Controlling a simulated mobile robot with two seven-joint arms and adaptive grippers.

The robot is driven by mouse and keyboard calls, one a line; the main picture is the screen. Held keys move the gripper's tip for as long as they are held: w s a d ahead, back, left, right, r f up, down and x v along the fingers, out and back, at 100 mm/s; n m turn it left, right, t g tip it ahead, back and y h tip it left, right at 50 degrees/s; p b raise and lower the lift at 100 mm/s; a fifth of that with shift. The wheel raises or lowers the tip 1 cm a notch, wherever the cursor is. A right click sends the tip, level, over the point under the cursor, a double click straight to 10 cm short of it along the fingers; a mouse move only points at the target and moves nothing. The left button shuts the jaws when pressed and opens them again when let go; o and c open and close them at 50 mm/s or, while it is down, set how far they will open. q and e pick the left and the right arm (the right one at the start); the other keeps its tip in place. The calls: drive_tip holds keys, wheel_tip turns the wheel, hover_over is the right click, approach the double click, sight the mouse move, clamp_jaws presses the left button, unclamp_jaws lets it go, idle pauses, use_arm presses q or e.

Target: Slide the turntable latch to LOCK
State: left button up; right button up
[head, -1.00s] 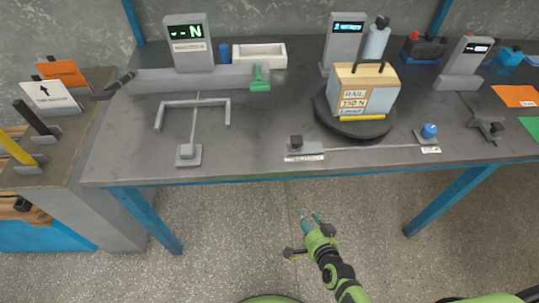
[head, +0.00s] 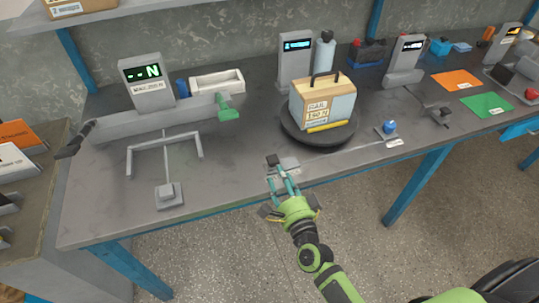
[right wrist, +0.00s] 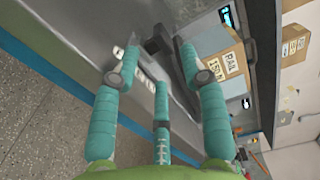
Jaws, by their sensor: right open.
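The turntable (head: 292,131) is a dark disc on the bench, bearing a cream box marked RAIL 150 N (head: 340,103). The latch at its front left is a grey plate (head: 291,164) with a black knob (head: 272,159); the label is too small to read. My right gripper (head: 282,180) is open and empty, its fingers pointing at the latch from the bench's front edge and partly covering it. In the right wrist view a dark block, seemingly the knob (right wrist: 156,44), shows beyond the open fingers (right wrist: 160,77). Contact cannot be told. My left gripper is not in view.
A display post (head: 296,65) and a bottle (head: 324,52) stand behind the box. The bench's front edge (head: 225,207) lies beside my arm.

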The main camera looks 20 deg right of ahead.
sight(275, 165)
drive_tip(key=shift+w+r, duration=0.15)
drive_tip(key=shift+w, duration=0.4)
drive_tip(key=w, duration=0.5)
drive_tip(key=shift+w+a+p, duration=0.2)
drive_tip(key=shift+w+p, duration=0.1)
drive_tip(key=shift+w, duration=0.1)
drive_tip(key=shift+d, duration=0.1)
clamp_jaws()
